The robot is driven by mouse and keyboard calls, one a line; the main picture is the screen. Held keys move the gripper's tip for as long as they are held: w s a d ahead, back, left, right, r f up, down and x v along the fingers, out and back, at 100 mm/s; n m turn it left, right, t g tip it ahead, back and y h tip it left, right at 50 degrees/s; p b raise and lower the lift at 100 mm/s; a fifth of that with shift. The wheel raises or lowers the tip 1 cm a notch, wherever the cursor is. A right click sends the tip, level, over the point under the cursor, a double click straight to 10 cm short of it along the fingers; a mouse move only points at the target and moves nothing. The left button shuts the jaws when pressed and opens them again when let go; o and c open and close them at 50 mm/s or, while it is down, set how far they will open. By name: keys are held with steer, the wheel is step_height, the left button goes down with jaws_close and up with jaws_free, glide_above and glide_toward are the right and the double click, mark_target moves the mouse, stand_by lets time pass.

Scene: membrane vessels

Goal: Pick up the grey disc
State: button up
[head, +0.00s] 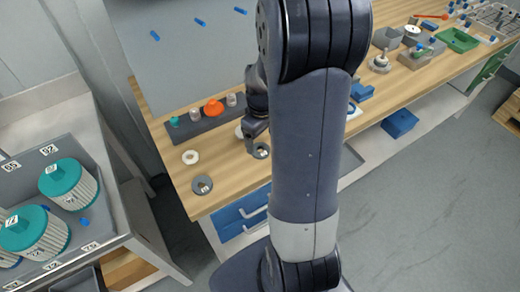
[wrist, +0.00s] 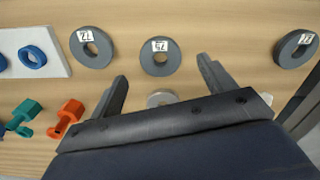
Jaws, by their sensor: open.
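Three dark grey discs with centre holes and white number labels lie flat on the wooden bench in the wrist view: a left disc (wrist: 102,58), a middle disc (wrist: 146,62) and a right disc (wrist: 286,54). My gripper (wrist: 162,70) is open and empty. The middle disc lies just beyond the fingertips, between their lines; I see no contact. In the head view, my gripper (head: 256,139) is over the bench, close to a grey disc (head: 267,153). Another grey disc (head: 202,190) lies near the bench's front left corner.
A pale ring (wrist: 155,98) lies between the fingers, partly hidden by my gripper. Blue rings (wrist: 32,57) sit on a white board at left, near teal (wrist: 22,115) and orange (wrist: 68,113) pieces. In the head view, a white ring (head: 190,157) and dark rack (head: 185,130) are left.

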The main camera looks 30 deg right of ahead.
mark_target(261, 146)
steer(key=shift+f+p, duration=0.3)
steer(key=shift+f, duration=2)
steer(key=shift+c, duration=0.2)
steer(key=c, duration=1)
steer(key=shift+r, duration=0.15)
